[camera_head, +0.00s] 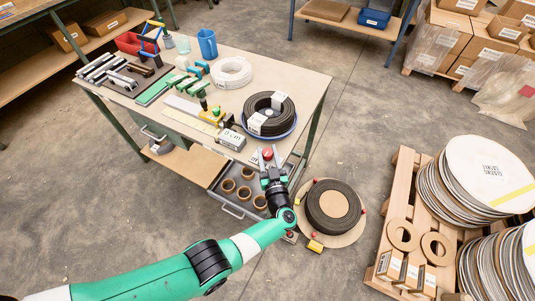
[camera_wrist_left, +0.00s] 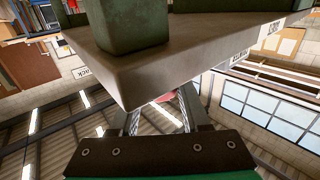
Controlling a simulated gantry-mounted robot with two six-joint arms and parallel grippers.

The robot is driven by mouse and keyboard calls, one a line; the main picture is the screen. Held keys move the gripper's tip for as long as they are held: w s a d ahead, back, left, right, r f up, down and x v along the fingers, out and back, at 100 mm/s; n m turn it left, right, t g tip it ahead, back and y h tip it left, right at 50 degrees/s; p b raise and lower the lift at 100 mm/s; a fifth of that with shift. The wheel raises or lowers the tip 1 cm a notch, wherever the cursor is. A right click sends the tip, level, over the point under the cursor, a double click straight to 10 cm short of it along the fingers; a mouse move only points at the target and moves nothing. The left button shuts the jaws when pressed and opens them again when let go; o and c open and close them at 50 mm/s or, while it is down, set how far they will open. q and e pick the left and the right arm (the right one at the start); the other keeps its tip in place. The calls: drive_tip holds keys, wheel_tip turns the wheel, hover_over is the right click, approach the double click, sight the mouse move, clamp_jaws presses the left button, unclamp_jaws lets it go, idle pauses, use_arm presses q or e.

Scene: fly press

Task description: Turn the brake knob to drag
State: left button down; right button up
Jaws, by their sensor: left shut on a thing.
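The red brake knob (camera_head: 267,153) is at the front right corner of the workbench (camera_head: 305,100). My left gripper (camera_head: 269,159) is at this corner, its grey fingers on either side of the knob and shut on it. In the left wrist view, a bit of red knob (camera_wrist_left: 166,97) shows between the fingers (camera_wrist_left: 158,118), just past the bench edge. The fingers and the bench corner hide most of it. I cannot read which setting the knob is at. My right gripper is not in view.
A reel of black cable (camera_head: 290,117) stands on the bench close behind the gripper. Below are an open drawer (camera_head: 235,205) with several brown rings and a round reel (camera_head: 332,205) on the floor. A loaded pallet (camera_head: 400,200) stands at the right.

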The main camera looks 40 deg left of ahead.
use_arm(q)
drive_tip(key=shift+c, duration=1.9)
unclamp_jaws()
drive_tip(key=shift+s+d, duration=0.15)
drive_tip(key=shift+d, duration=0.05)
drive_tip(key=p+v, duration=0.3)
drive_tip(key=v, duration=0.8)
drive_tip(key=shift+p, duration=0.4)
